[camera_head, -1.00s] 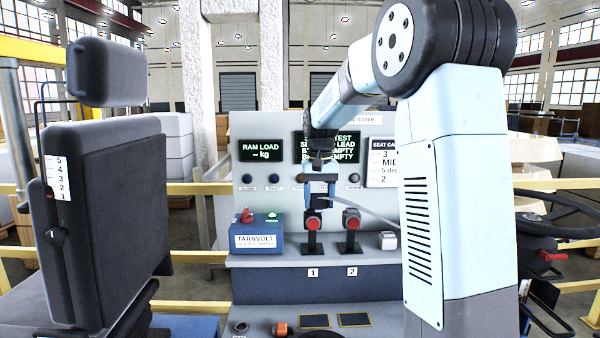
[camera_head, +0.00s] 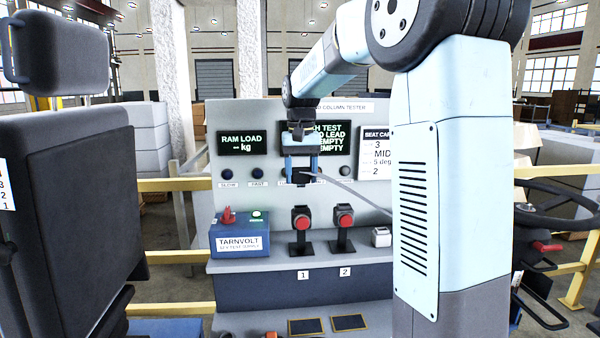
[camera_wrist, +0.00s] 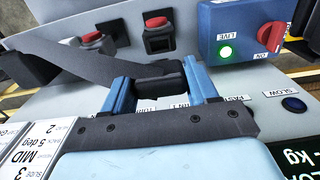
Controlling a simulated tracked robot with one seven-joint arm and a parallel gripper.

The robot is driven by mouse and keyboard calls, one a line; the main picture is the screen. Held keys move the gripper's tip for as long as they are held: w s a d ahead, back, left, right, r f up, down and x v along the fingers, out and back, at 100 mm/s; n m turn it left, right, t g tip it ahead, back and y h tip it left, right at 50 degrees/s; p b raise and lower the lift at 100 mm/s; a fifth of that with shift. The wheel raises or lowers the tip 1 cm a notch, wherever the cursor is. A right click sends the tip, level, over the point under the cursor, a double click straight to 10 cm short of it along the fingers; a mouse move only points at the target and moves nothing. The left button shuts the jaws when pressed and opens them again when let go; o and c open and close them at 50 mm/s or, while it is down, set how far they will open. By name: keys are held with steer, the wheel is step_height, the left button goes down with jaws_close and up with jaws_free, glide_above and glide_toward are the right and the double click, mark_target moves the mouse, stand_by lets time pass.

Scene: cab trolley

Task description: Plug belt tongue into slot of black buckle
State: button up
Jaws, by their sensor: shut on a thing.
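My gripper (camera_head: 303,176) is shut on the dark belt tongue (camera_wrist: 157,76), and its blue fingers also show in the wrist view (camera_wrist: 158,88). The grey belt (camera_head: 355,190) runs from the tongue to the right and passes behind my arm. Two buckles with red buttons stand upright on the bench. The one marked 1 (camera_head: 301,222) looks black, as it does in the wrist view (camera_wrist: 159,40). The one marked 2 (camera_head: 343,220) looks greyer. The tongue is above buckle 1 and apart from it.
A blue TARNVOLT supply box (camera_head: 240,240) with a red switch and lit green lamp stands left of buckle 1. A small white block (camera_head: 381,237) is right of buckle 2. The tester panel (camera_head: 262,120) rises behind. A seat (camera_head: 70,215) is at left, a steering wheel (camera_head: 560,205) at right.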

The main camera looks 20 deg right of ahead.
mark_target(301, 183)
steer(key=shift+f, duration=2.75)
steer(key=shift+f, duration=0.45)
stand_by(0.4)
steer(key=o, duration=1.5)
step_height(301, 183, up, 13)
steer(key=shift+r, duration=0.35)
steer(key=shift+o, duration=1)
steer(key=shift+r, duration=0.1)
